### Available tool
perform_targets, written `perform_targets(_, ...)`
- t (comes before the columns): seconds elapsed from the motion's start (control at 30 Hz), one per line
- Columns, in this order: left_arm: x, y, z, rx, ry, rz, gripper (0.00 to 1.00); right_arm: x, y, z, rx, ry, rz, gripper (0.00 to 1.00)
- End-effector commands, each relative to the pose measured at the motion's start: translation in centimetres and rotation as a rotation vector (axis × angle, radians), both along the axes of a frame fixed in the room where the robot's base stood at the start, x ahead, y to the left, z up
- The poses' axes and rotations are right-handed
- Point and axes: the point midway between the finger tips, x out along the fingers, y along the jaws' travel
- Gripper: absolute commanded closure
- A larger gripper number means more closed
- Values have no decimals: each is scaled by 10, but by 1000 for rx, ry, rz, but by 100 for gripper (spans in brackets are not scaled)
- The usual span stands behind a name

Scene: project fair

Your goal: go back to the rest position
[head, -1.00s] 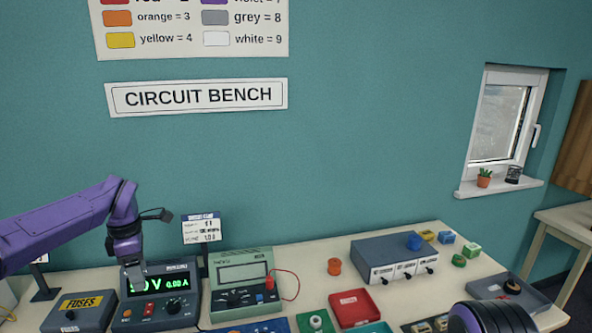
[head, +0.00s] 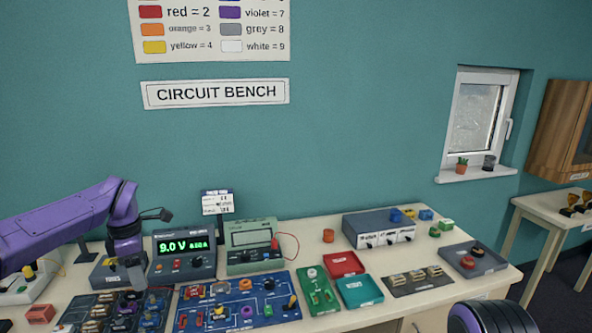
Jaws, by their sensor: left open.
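My left arm comes in from the left, and my left gripper (head: 133,258) points down above the bench. It is open with nothing seen in it, in front of the fuses box (head: 108,277) and just left of the power supply (head: 183,265). The power supply's green display reads 9.0 V, with a smaller current figure beside it. A dark, purple-edged part of my right arm shows at the lower right; my right gripper is out of view.
On the bench (head: 320,270) stand a green multimeter (head: 253,247), a blue circuit board (head: 238,305), a parts tray (head: 115,312), red (head: 345,263) and teal (head: 358,291) trays, a grey box (head: 378,232) and a dark tray (head: 472,260). The air above is clear.

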Motion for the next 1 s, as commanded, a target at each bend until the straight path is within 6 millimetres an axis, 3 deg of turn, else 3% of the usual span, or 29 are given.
perform_targets(0.27,10,13,-7,124,-74,147,35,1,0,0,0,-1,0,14)
perform_targets(0.37,11,18,-19,234,-114,173,35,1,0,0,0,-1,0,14)
perform_targets(0.47,12,18,-44,388,-168,156,35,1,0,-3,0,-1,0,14)
perform_targets(0.67,0,-5,-133,682,-302,-54,35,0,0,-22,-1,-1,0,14)
perform_targets(0.77,-20,-27,-192,766,-363,-242,35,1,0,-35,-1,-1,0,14)
perform_targets(0.87,-59,-55,-262,790,-403,-486,35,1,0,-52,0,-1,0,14)
perform_targets(1.0,-143,-85,-354,715,-385,-837,35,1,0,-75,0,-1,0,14)
